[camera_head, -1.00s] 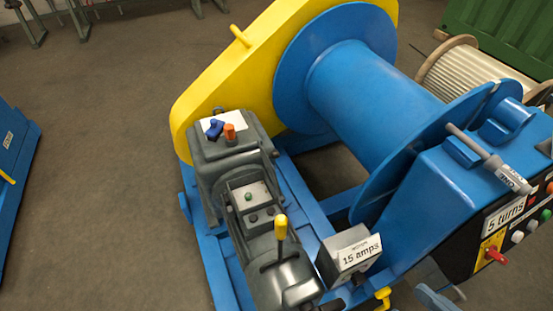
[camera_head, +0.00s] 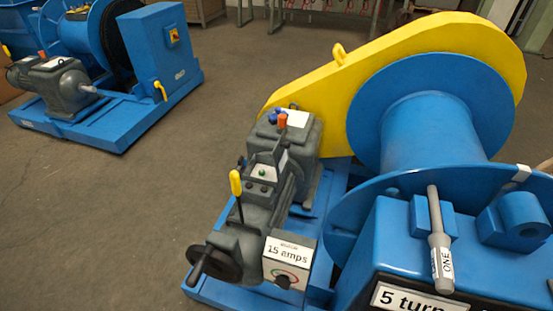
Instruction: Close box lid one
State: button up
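A winch-like machine fills the right half, with a blue drum (camera_head: 430,135) and a yellow chain guard (camera_head: 330,82). A grey rod-shaped tool labelled ONE (camera_head: 439,245) lies on the blue housing (camera_head: 385,240) in front. No part of my gripper shows.
A meter box marked 15 amps (camera_head: 289,262) and a yellow-knobbed lever (camera_head: 236,184) stand at the drive unit's near end. A second blue machine (camera_head: 160,75) stands at the upper left. Bare floor (camera_head: 150,210) lies between them.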

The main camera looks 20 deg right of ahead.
aim_at(281, 158)
jog(key=k+l+u, duration=0.1)
jog(key=k+l, duration=0.2)
jog(key=l, duration=0.2)
jog(key=k+l+u, duration=0.1)
jog(key=k+l, duration=0.25)
jog(key=l, duration=0.15)
jog(key=i+j+z, duration=0.1)
jog(key=z, duration=0.25)
jog(key=j+z, duration=0.15)
jog(key=z, duration=0.25)
jog(key=i+j+z, duration=0.15)
jog(key=j, duration=0.25)
jog(key=i+j+z, duration=0.2)
jog(key=j, duration=0.25)
jog(key=j+z, duration=0.15)
jog(key=j, duration=0.25)
jog(key=j+z, duration=0.15)
jog(key=j, duration=0.3)
jog(key=i+j, duration=0.1)
jog(key=j, duration=0.6)
jog(key=i+j, duration=0.1)
jog(key=j, duration=0.65)
jog(key=j+z, duration=0.1)
jog(key=j, duration=0.6)
jog(key=i, duration=0.05)
